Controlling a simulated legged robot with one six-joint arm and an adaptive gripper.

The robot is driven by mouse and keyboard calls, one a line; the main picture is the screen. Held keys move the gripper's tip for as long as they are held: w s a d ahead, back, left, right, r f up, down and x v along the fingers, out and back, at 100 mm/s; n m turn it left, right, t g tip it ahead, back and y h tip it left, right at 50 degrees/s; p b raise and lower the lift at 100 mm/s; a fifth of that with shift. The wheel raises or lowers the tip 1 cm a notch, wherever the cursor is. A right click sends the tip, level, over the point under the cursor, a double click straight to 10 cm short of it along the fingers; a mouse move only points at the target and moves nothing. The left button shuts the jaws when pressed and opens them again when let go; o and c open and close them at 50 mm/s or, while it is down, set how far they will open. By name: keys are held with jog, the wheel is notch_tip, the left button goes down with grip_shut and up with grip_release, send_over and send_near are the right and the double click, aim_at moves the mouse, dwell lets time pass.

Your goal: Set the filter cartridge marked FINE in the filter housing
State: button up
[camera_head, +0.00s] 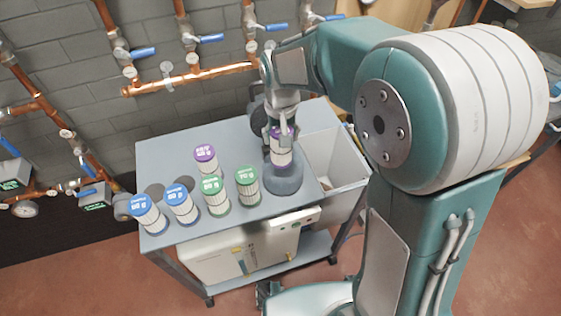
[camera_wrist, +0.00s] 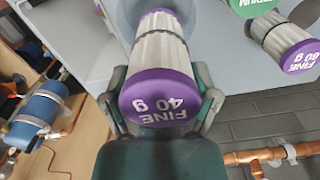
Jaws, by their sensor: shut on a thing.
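My gripper (camera_head: 284,124) is shut on a white pleated cartridge with a purple cap (camera_head: 277,136). In the wrist view my gripper's fingers (camera_wrist: 161,100) sit on both sides of this cartridge (camera_wrist: 160,92), whose cap reads FINE. In the head view it is roughly upright over the dark grey round filter housing (camera_head: 284,182) on the cart. Its lower end is at the housing's top; I cannot tell whether it is inside. A second purple-capped FINE cartridge (camera_head: 206,155) stands on the cart to the left and shows in the wrist view (camera_wrist: 298,58).
Two green-capped cartridges (camera_head: 247,175) and two blue-capped cartridges (camera_head: 146,203) stand on the grey cart top (camera_head: 160,147) left of the housing. An open grey bin (camera_head: 338,165) is at the cart's right. Copper pipes with blue-handled valves (camera_head: 190,78) run along the wall behind.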

aim_at(283, 157)
jog(key=f, duration=0.4)
jog(key=shift+d+f, duration=0.15)
jog(key=shift+d, duration=0.2)
jog(key=f, duration=0.4)
jog(key=shift+a, duration=0.25)
jog(key=shift+d, duration=0.15)
jog(key=o, duration=1.1)
notch_tip(283, 157, up, 12)
jog(key=shift+r, duration=0.15)
